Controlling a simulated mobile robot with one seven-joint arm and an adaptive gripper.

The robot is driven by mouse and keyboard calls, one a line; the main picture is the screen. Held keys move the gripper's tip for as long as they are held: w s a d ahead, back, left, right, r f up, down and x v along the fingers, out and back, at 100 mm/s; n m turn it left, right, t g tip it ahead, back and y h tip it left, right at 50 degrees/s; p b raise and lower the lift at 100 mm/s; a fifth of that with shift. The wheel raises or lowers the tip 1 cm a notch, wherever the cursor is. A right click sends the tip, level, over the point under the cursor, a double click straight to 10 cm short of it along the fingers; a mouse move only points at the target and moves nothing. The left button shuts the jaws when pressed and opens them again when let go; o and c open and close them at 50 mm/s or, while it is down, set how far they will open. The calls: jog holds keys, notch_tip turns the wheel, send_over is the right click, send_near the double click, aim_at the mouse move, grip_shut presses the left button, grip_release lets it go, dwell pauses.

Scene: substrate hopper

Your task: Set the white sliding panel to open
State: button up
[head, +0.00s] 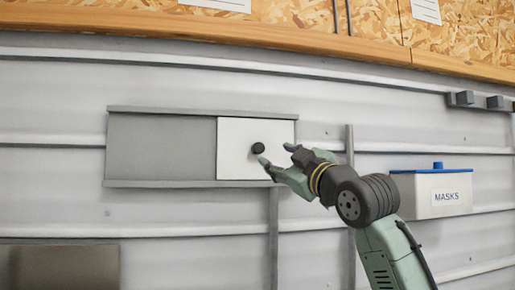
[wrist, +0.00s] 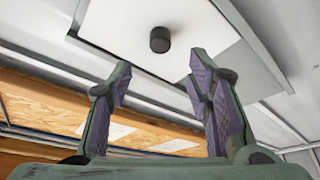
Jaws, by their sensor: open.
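The white sliding panel (head: 236,150) sits at the right end of a grey railed frame (head: 160,148) on the wall. A dark round knob (head: 258,148) sticks out from the panel. My gripper (head: 274,155) is open and empty, just right of the knob and close to it. In the wrist view the white panel (wrist: 190,22) and its knob (wrist: 160,40) lie beyond the fingertips. My gripper (wrist: 160,72) shows there with its fingers spread wide, and the knob is between their lines but not between the pads. Whether a fingertip touches the knob cannot be told.
A white box marked MASKS (head: 435,193) with a blue lid hangs on the wall to the right. A wooden ledge (head: 200,28) runs above. Dark brackets (head: 480,101) stick out at the upper right. A dark metal panel (head: 60,266) is at the lower left.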

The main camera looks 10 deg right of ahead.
aim_at(260, 148)
jog(key=p+x, duration=0.3)
jog(key=x, duration=0.5)
jog(key=shift+w+a+r, duration=0.1)
jog(key=shift+w+r, duration=0.05)
jog(key=shift+w, duration=0.3)
jog(key=shift+c, duration=0.3)
grip_shut()
